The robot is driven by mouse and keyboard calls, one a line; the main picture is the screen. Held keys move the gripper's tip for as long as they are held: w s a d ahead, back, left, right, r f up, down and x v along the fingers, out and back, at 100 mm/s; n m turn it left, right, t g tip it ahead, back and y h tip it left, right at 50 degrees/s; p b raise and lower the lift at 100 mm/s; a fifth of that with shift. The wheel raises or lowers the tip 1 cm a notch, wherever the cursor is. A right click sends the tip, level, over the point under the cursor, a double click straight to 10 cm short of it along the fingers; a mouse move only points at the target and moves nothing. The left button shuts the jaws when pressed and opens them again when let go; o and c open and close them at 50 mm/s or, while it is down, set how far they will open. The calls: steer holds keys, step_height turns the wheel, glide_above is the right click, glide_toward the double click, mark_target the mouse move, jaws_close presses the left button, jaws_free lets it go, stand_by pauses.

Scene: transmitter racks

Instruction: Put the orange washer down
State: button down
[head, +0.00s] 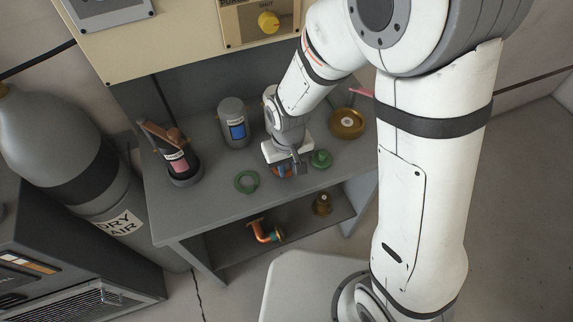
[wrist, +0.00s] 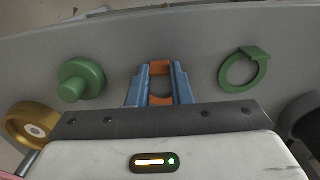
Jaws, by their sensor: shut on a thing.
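My gripper (wrist: 160,88) points down over the grey bench, its blue fingers shut on the orange washer (wrist: 160,68). In the wrist view, orange shows between and just past the fingertips, with the grey bench top behind it. In the head view my gripper (head: 284,170) is low over the front part of the bench top, and only a small bit of the orange washer (head: 289,171) shows. I cannot tell whether the washer touches the bench.
On the bench top (head: 207,205), a green ring (head: 246,182) lies left of my gripper and a green knobbed part (head: 321,158) right of it. A grey canister (head: 232,122), a brass wheel (head: 347,123) and a dark holder (head: 184,174) stand around.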

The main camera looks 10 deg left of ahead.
steer(key=shift+f, duration=0.1)
steer(key=shift+f, duration=0.1)
steer(key=c, duration=1.8)
jaws_free()
steer(key=shift+f, duration=0.1)
steer(key=o, duration=0.5)
steer(key=shift+r, duration=0.7)
step_height(320, 180, up, 11)
